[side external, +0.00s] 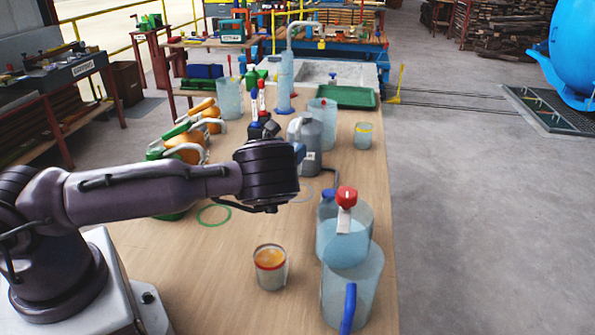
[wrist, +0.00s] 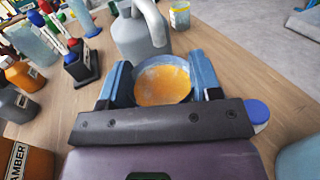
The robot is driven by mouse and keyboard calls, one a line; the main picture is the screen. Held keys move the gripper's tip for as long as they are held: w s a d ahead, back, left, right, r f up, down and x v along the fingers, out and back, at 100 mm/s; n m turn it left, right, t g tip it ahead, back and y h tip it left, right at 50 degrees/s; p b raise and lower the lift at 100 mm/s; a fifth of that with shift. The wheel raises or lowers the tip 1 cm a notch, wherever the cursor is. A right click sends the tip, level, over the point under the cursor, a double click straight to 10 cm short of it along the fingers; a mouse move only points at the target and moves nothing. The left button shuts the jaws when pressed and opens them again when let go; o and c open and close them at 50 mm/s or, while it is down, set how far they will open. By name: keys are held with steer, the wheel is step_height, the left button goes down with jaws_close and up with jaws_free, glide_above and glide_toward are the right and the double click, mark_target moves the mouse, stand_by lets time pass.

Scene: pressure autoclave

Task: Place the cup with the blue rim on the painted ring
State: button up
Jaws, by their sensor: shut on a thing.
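My gripper (wrist: 162,78) is shut on a cup (wrist: 165,86) with a pale blue rim and orange contents, its blue fingers on either side of it. In the side view the wrist hides the cup and most of the gripper; only a bit of blue finger (side external: 300,151) shows. A green painted ring (side external: 214,215) lies bare on the table, left of and nearer than the wrist. I cannot tell how high the cup is above the table.
A red-rimmed cup (side external: 270,267) stands in front. A grey jug (wrist: 140,35) stands just beyond the gripper. A yellow-rimmed cup (side external: 363,136) is farther back. Orange bottles (side external: 186,146) stand left.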

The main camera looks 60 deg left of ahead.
steer(key=shift+w+a+f, duration=0.2)
steer(key=shift+w+f, duration=0.4)
steer(key=shift+f, duration=0.7)
steer(key=shift+w+a+f, duration=0.2)
steer(key=shift+w+f, duration=0.4)
steer(key=shift+f, duration=0.75)
steer(key=shift+w+a+f, duration=0.2)
steer(key=shift+w+f, duration=0.4)
steer(key=shift+f, duration=0.7)
steer(key=shift+f, duration=0.1)
steer(key=o, duration=0.9)
